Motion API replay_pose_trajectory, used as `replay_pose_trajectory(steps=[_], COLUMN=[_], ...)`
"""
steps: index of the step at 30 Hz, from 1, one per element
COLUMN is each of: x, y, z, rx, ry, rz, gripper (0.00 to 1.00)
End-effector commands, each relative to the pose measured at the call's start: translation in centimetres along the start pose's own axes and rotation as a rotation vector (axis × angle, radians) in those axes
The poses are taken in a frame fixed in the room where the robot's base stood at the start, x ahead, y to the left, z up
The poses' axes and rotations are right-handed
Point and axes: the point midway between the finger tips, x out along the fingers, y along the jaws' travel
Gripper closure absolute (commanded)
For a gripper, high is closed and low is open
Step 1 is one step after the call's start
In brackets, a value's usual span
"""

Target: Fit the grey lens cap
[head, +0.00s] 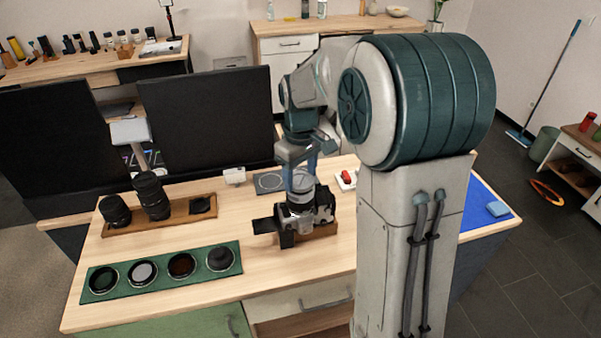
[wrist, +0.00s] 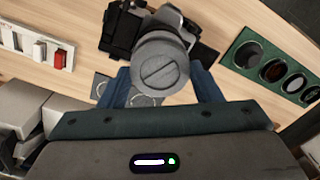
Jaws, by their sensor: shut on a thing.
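The grey lens cap (wrist: 161,70) is a round disc with a slot line across its face, between the two blue fingers of my gripper (wrist: 161,88). My gripper (head: 301,180) is shut on it, over the camera (head: 287,238). The black and silver camera (wrist: 122,32) sits in a wooden cradle (head: 322,231) with its lens pointing up. The cap is over the lens and hides its front in the wrist view. I cannot tell whether the cap touches the lens or is seated. In the head view the fingers partly hide the cap.
A green mat (head: 203,277) holds several round filters at the front left. A wooden tray (head: 178,219) holds two black lenses and a dark round piece. A grey mat (head: 264,190) with a circle outline lies behind the camera. A blue mat (head: 478,217) lies right.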

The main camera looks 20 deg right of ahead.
Motion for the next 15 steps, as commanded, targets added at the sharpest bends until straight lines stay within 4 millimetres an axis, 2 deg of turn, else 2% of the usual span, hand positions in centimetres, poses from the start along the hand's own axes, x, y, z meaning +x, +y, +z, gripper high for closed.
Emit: replay_pose_trajectory(steps=[15], x=[0.7], y=[0.0], z=[0.01], rx=[0.0], ry=[0.0], rz=[0.0], gripper=[0.67])
